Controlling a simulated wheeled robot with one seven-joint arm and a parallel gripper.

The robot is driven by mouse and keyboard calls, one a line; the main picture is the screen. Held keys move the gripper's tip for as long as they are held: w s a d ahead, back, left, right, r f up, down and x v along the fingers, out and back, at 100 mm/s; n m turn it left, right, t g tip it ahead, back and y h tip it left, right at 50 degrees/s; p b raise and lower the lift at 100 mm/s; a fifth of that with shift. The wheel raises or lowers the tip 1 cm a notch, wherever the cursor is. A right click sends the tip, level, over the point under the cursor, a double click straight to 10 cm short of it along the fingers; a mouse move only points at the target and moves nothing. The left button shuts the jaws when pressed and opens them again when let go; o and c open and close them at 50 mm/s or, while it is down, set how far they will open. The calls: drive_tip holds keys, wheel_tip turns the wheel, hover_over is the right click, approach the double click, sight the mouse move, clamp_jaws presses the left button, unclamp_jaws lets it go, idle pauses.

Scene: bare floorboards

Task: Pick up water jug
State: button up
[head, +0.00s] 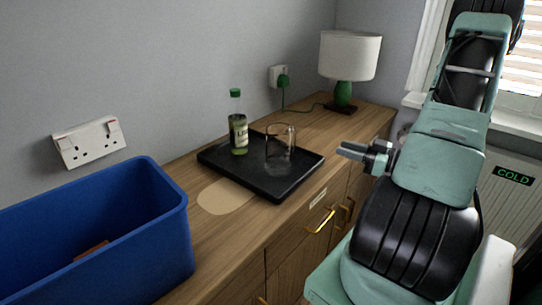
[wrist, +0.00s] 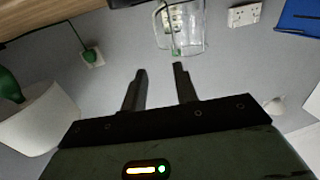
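The water jug (head: 281,147) is clear glass and stands upright on the right part of a black tray (head: 270,190) on the wooden cabinet. In the wrist view, which is upside down, the jug (wrist: 195,32) is at the top, beyond the fingertips. My gripper (head: 350,151) is to the right of the jug, near the cabinet's front edge, apart from it. In the wrist view my gripper (wrist: 160,70) has its two fingers spread with nothing between them.
A green-capped bottle (head: 238,136) stands on the tray, left of the jug. A blue bin (head: 150,230) is at the left. A lamp (head: 350,58) with a green base stands at the back right, its green cord running to a wall socket (head: 279,76). A pale round patch (head: 226,197) lies before the tray.

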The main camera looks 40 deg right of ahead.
drive_tip(key=p, duration=0.1)
approach(294, 134)
drive_tip(key=x, duration=0.4)
drive_tip(key=shift+d+p+x, duration=0.1)
drive_tip(key=shift+p+x, duration=0.2)
drive_tip(key=shift+x, duration=1.25)
drive_tip(key=shift+d+p+x, duration=0.15)
drive_tip(key=shift+p+x, duration=0.1)
drive_tip(key=shift+x, duration=1.35)
drive_tip(key=shift+f, duration=0.1)
clamp_jaws()
